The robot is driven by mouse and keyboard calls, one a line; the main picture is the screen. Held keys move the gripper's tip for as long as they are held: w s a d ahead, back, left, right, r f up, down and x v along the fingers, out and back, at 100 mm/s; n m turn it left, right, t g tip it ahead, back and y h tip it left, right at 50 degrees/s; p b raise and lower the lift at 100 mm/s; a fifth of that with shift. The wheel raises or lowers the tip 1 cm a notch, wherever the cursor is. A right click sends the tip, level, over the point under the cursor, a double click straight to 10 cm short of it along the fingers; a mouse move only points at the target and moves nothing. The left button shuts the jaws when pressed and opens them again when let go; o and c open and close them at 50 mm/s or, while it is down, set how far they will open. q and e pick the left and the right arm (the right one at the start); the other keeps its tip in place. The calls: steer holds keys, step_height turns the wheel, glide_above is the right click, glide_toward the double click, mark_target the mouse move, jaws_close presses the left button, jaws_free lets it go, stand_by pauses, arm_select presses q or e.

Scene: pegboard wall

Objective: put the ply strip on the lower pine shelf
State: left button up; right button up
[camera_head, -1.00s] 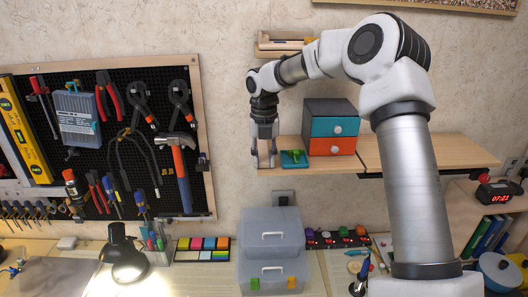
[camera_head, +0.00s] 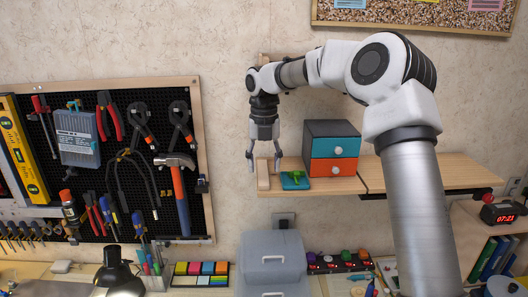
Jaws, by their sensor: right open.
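The ply strip (camera_head: 263,174) is a pale narrow wooden piece at the left end of the lower pine shelf (camera_head: 320,187), end-on to me, and looks to rest on the shelf. My right gripper (camera_head: 264,168) is open above the strip, with one fingertip to each side of it. I cannot tell whether a finger touches it. My left gripper is not in view.
A green-and-teal item (camera_head: 294,180) lies just right of the strip. A small drawer cabinet (camera_head: 332,148) stands beyond it on the same shelf. A tool pegboard (camera_head: 100,165) hangs at the left.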

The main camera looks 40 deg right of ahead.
step_height(320, 180, up, 7)
steer(key=shift+b, duration=0.4)
